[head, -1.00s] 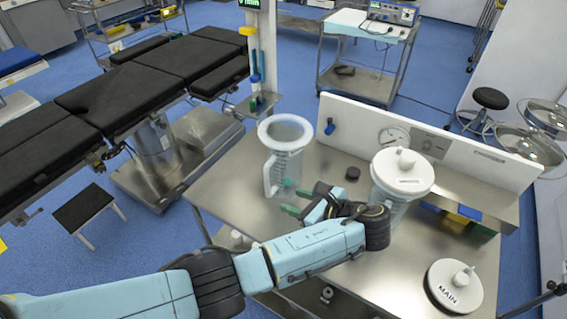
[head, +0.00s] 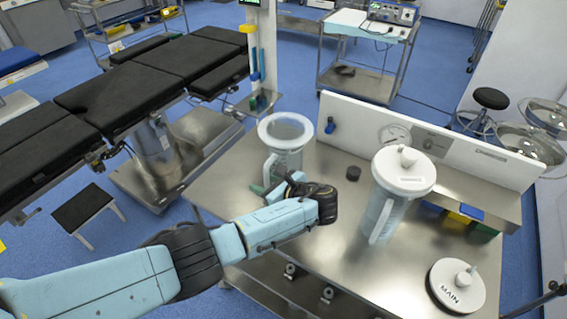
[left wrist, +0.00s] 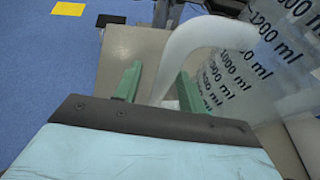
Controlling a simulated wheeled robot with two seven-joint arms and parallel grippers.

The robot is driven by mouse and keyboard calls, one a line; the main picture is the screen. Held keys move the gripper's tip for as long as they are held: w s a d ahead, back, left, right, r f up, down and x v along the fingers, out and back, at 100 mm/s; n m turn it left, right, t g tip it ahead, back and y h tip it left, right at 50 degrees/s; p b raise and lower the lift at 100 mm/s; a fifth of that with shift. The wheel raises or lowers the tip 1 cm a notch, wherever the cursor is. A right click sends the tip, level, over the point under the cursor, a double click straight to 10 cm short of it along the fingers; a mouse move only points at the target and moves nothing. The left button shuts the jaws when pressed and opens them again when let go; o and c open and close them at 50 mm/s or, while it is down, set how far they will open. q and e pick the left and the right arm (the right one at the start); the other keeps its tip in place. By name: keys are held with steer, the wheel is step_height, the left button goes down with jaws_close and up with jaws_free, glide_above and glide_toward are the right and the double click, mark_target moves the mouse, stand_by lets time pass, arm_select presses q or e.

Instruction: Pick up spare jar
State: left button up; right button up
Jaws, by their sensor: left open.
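An open clear jar (head: 287,160) with a wide pale rim and a side handle stands upright at the table's left. A second jar (head: 388,205) stands to its right with a white lid on; the small print on that lid is unreadable, so I cannot tell by label which is the spare. My left gripper (head: 268,184) is at the open jar's handle side. In the left wrist view, its green fingers (left wrist: 160,90) are apart, with the pale handle (left wrist: 185,50) between them and the jar's ml marks (left wrist: 250,65) beyond. My right gripper is out of view.
A white lid marked MAIN (head: 456,286) lies at the steel table's (head: 330,235) front right. A small black cap (head: 353,173) sits between the jars. A white panel with a gauge (head: 394,135) borders the back. Coloured bins (head: 462,216) are at right.

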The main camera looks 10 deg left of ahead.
arm_select(q)
steer(key=shift+w+a+f, duration=0.2)
steer(key=shift+a, duration=0.2)
steer(key=shift+d, duration=0.1)
jaws_close()
steer(key=shift+r, duration=0.1)
